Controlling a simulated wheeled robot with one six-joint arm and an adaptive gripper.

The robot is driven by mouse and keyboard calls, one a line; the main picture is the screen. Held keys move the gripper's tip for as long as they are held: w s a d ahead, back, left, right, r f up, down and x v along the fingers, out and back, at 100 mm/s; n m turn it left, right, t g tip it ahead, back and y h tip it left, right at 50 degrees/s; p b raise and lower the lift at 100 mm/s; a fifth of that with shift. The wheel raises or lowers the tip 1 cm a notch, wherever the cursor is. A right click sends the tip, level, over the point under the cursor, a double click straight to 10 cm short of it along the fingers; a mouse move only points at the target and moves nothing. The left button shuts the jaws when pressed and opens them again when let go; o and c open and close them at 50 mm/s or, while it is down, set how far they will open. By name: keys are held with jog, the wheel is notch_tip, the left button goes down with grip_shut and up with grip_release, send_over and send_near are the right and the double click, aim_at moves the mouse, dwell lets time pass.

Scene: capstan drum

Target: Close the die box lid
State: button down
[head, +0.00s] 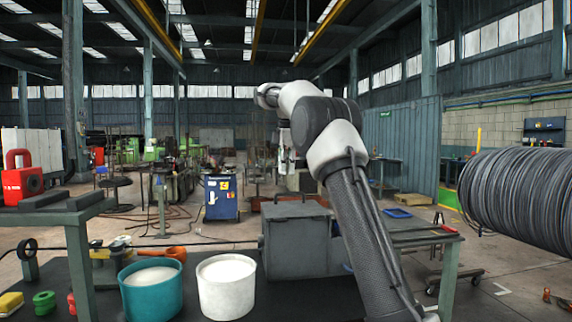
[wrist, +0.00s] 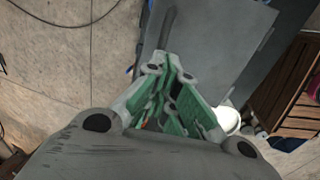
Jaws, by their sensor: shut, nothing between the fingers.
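The grey die box (head: 295,247) stands on the dark bench in the middle of the head view. Its right part is hidden behind my arm, and I cannot tell the exact angle of its lid. In the wrist view a flat grey panel (wrist: 225,45), seemingly the box's top or lid, lies beyond my fingers, with a dark narrow bar at its left edge. Contact with the panel cannot be told.
A white tub (head: 226,287) and a teal tub (head: 150,289) with pale contents stand left of the box. A large cable drum (head: 515,190) is at the right. A brown slatted crate (wrist: 290,90) shows at the wrist view's right.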

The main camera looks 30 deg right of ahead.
send_over(285, 202)
notch_tip(285, 202, down, 6)
jog(key=shift+r, duration=0.15)
jog(key=shift+w+f, duration=0.3)
jog(key=shift+f, duration=0.5)
notch_tip(285, 202, up, 11)
jog(key=s, duration=0.2)
jog(key=s+a+r+m+t, duration=0.1)
jog(key=s+a+m, duration=0.25)
jog(key=s, duration=0.65)
jog(key=s+a+r+m, duration=0.15)
jog(key=s+m, duration=0.25)
jog(key=s, duration=0.6)
jog(key=s+a+f+m, duration=0.1)
jog(key=s+f+m, duration=0.2)
jog(key=s+f, duration=0.7)
jog(key=s+a+f+m+t, duration=0.1)
jog(key=s+f+m, duration=0.3)
jog(key=s+f, duration=0.7)
jog(key=s+a, duration=0.1)
jog(key=s, duration=0.3)
jog(key=shift+s+a+y, duration=0.25)
jog(key=shift+s+y, duration=0.1)
jog(key=shift+y, duration=0.05)
